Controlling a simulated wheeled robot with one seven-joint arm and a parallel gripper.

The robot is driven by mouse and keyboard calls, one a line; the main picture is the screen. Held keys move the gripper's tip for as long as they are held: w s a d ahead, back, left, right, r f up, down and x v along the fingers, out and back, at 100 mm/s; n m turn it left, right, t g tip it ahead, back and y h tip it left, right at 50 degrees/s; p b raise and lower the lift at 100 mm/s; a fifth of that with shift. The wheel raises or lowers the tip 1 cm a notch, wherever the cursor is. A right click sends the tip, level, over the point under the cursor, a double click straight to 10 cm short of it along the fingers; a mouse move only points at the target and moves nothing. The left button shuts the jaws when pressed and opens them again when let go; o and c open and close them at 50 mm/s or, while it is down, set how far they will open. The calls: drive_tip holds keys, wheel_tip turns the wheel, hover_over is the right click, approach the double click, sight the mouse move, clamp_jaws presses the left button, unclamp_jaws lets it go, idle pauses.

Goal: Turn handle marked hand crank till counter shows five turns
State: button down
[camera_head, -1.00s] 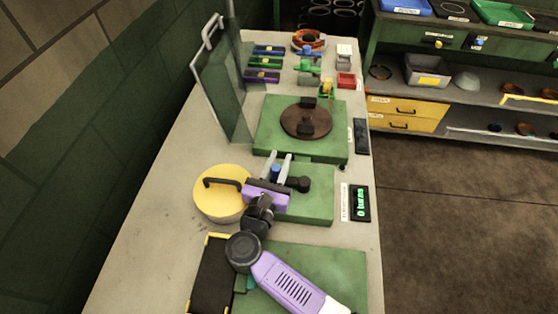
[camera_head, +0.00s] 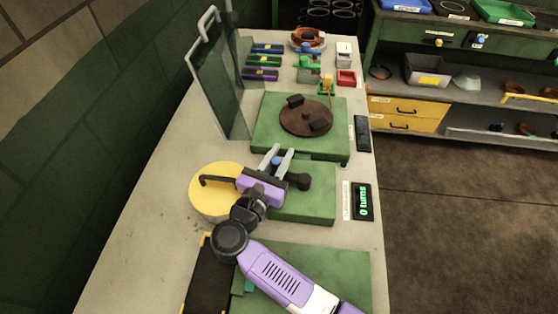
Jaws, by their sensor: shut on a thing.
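My gripper (camera_head: 277,161) has two pale fingers on a purple body, above the middle green base (camera_head: 315,207). It is shut on a small blue grip (camera_head: 277,163) between its fingers. A dark rod with a black knob (camera_head: 300,181) lies just right of the fingers; my gripper hides part of this mechanism. A counter (camera_head: 363,202) with green digits reads "0 turns". A white label (camera_head: 346,200) stands beside it, its text too small to read.
A yellow round drum (camera_head: 210,205) with a black handle sits left of my gripper. Behind is a brown disc (camera_head: 306,117) with two dark blocks on a green base (camera_head: 262,140). A clear panel (camera_head: 215,85) stands at the left. Small parts lie at the far end.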

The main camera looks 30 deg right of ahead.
sight(273, 168)
drive_tip(key=c, duration=1.2)
unclamp_jaws()
drive_tip(key=shift+s+a+f, duration=0.1)
drive_tip(key=shift+s+a, duration=0.2)
drive_tip(key=shift+a, duration=0.15)
drive_tip(key=b+v, duration=0.2)
drive_tip(key=v, duration=0.4)
drive_tip(key=shift+s+a, duration=0.25)
